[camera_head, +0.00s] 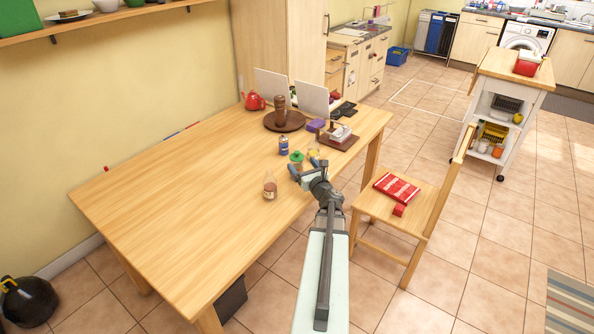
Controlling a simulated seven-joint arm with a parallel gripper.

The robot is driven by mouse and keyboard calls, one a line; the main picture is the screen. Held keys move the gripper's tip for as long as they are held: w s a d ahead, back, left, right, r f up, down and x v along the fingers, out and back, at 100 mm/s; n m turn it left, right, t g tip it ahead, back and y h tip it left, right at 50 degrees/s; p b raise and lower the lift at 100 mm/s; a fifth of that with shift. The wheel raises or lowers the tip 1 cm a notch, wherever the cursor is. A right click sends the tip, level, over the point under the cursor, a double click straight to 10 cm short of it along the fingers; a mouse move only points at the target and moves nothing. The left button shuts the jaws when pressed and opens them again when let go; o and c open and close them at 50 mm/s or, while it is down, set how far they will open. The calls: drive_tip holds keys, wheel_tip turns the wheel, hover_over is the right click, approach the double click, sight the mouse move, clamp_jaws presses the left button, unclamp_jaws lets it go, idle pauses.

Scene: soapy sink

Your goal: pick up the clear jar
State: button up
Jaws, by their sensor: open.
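A small clear jar (269,187) with a pinkish-brown lower part stands upright on the wooden table (180,200), near its front edge. My gripper (297,174) is over the table's front edge, a little right of the jar and apart from it. It is open, with nothing visible between its fingers, which are small in this view. A green-capped container (296,157) stands just behind my gripper and is partly hidden by it. A yellowish jar (314,153) is close to its right, also partly covered.
A blue-and-white can (283,146) stands behind the green cap. Farther back are a brown round tray (284,121), a red teapot (254,101) and a purple block (316,125). A chair (430,212) stands to the right. The table's left half is clear.

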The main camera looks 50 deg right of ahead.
sight(295, 156)
drive_tip(key=shift+x, duration=3.7)
drive_tip(key=shift+s+f, duration=0.1)
drive_tip(key=shift+c, duration=0.2)
clamp_jaws()
